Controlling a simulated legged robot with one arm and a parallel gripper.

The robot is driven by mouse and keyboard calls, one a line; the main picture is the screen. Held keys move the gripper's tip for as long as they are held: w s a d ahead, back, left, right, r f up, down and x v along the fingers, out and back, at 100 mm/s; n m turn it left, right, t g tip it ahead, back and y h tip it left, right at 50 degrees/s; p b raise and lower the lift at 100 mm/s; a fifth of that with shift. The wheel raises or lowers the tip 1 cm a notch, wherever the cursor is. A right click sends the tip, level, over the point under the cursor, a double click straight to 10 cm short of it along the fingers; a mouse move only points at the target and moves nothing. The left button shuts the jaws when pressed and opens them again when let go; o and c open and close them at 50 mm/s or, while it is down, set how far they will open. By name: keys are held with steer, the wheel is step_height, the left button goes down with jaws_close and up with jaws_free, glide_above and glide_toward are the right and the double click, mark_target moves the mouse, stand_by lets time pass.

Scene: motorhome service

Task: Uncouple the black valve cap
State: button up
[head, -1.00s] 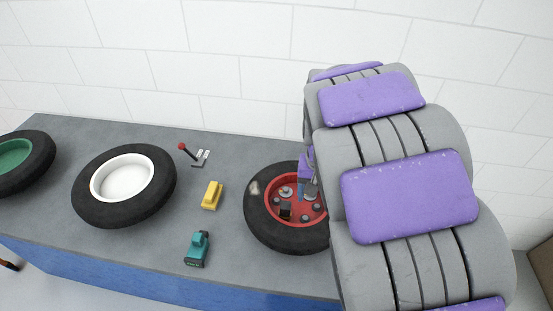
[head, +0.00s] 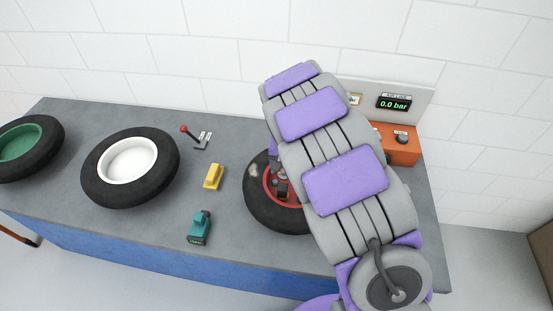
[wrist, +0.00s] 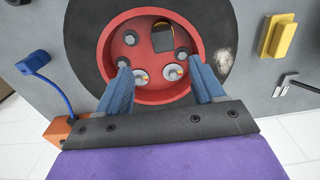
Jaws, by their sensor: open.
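The wheel with the red rim (wrist: 110,20) and black tyre (wrist: 80,50) fills the middle of the wrist view. In the head view its tyre (head: 258,212) is partly hidden behind my arm. My gripper (wrist: 158,66) is open, its two blue fingers spread over the near part of the rim, with nothing visibly held between them. Several dark round fittings sit on the rim, one of them (wrist: 130,38) at upper left. Two pale discs (wrist: 172,72) show between the fingers. A dark opening or block (wrist: 162,38) lies beyond them. I cannot tell which piece is the black valve cap.
The grey bench (head: 100,237) also holds a white-rimmed wheel (head: 150,180), a green-rimmed wheel (head: 45,150), a yellow block (head: 214,177), a teal tool (head: 200,227) and a red-knobbed lever (head: 188,133). An orange box (head: 402,155) stands right, below a 0.0 bar display (head: 394,103).

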mark_target(282, 187)
steer(key=f, duration=0.3)
steer(key=a+f, duration=0.1)
steer(key=f, duration=0.2)
steer(key=a+f+b, duration=0.1)
steer(key=f, duration=0.3)
steer(key=shift+a+f, duration=0.1)
steer(key=shift+a, duration=0.15)
steer(key=shift+s+d+f, duration=0.1)
steer(key=shift+d+f, duration=0.1)
steer(key=shift+d, duration=0.1)
steer(key=d, duration=0.2)
steer(key=shift+d+f, duration=0.3)
steer(key=shift+a, duration=0.75)
steer(key=shift+c, duration=0.9)
steer(key=shift+a, duration=0.5)
steer(key=c, duration=0.3)
steer(key=shift+d, duration=0.8)
steer(key=c, duration=0.6)
steer(key=o, duration=0.5)
steer(key=shift+a, duration=0.3)
jaws_close()
steer(key=shift+r, duration=0.65)
